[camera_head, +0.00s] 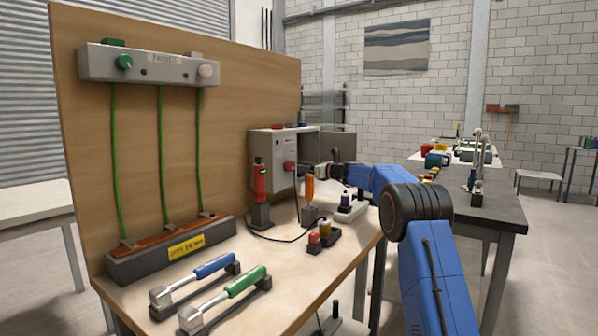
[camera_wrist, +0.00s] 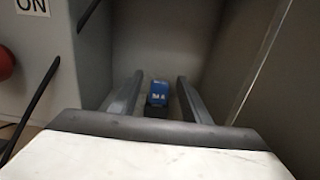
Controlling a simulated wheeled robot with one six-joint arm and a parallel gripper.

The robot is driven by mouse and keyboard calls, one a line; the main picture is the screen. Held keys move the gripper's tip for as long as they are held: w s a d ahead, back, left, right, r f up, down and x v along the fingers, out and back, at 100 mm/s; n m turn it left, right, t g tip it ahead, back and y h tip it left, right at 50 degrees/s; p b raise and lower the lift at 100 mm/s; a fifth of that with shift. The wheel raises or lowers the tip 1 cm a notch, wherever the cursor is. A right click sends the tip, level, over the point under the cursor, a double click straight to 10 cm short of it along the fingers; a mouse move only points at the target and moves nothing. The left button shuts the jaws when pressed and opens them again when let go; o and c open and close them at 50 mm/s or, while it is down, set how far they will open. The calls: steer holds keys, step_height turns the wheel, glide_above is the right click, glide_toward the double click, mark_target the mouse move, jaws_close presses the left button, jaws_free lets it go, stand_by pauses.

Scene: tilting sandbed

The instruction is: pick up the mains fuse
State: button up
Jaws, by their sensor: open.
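A small blue block with pale lettering (camera_wrist: 158,88), apparently the mains fuse, sits on a dark base inside a grey enclosure in the wrist view. My gripper (camera_wrist: 160,77) is open, with one dark finger on each side of the block. Gaps show between the block and both fingers, so it is not gripped. In the head view, my gripper (camera_head: 337,165) is small and partly hidden by my blue arm, beside the grey electrical box (camera_head: 270,162). The fuse cannot be made out in the head view.
The box's door (camera_head: 337,146) stands open to the right. A red knob (camera_head: 290,166) is on the box front. A red-and-black tool (camera_head: 260,190) and an orange-handled tool (camera_head: 310,190) stand on the bench (camera_head: 265,285) below. Grey enclosure walls flank the fingers closely.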

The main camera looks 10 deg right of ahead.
jaws_close()
steer(key=shift+r, duration=0.1)
steer(key=shift+r, duration=1.7)
steer(key=r+v, duration=0.1)
steer(key=v, duration=1.7)
steer(key=shift+r, duration=0.35)
